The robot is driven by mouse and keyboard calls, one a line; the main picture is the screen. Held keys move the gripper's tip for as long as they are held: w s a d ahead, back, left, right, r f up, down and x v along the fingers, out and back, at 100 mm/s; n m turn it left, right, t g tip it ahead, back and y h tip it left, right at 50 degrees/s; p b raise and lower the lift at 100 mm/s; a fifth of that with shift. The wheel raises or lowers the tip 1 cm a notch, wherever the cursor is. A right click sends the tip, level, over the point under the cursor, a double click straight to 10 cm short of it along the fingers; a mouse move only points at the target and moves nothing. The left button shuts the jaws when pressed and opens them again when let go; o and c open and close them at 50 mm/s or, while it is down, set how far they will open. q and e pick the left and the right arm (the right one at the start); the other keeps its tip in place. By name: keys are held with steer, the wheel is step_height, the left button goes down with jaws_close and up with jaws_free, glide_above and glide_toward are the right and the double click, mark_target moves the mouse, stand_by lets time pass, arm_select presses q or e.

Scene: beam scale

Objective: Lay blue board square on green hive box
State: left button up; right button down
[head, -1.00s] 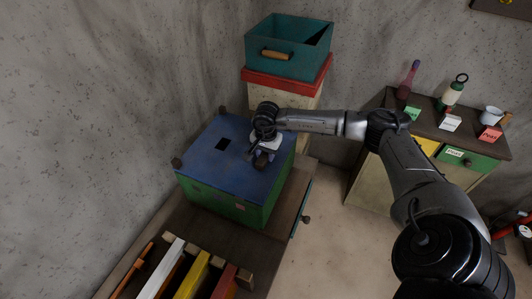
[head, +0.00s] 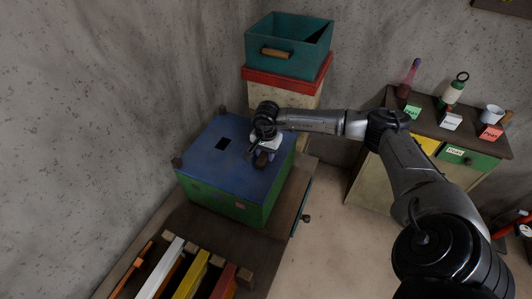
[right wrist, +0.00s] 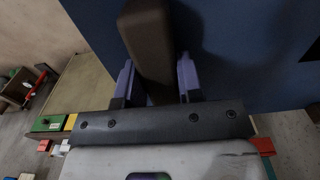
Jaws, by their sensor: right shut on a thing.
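The blue board (head: 208,163) lies on top of the green hive box (head: 227,205) and covers its top, its edges running close to the box's edges. The board has a dark square hole and brown blocks at its corners. My right gripper (head: 262,158) is over the board's right part, shut on a brown wooden block on it. In the right wrist view the two fingers (right wrist: 158,78) sit on either side of this brown block (right wrist: 147,35), with the blue board (right wrist: 230,50) behind. The exact fit at the far edge cannot be told. My left gripper is not in view.
The hive box stands on a brown bench (head: 160,225). Coloured frames (head: 190,278) stand in front of it. A teal box (head: 288,48) on a red-topped cream box (head: 285,88) stands behind. A cabinet (head: 440,135) with small items stands at right.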

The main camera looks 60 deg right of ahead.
steer(key=shift+f+b, duration=0.25)
steer(key=shift+b, duration=0.05)
steer(key=c, duration=0.9)
jaws_free()
steer(key=shift+c, duration=0.2)
steer(key=shift+o, duration=1.3)
step_height(320, 180, up, 14)
steer(key=b, duration=0.2)
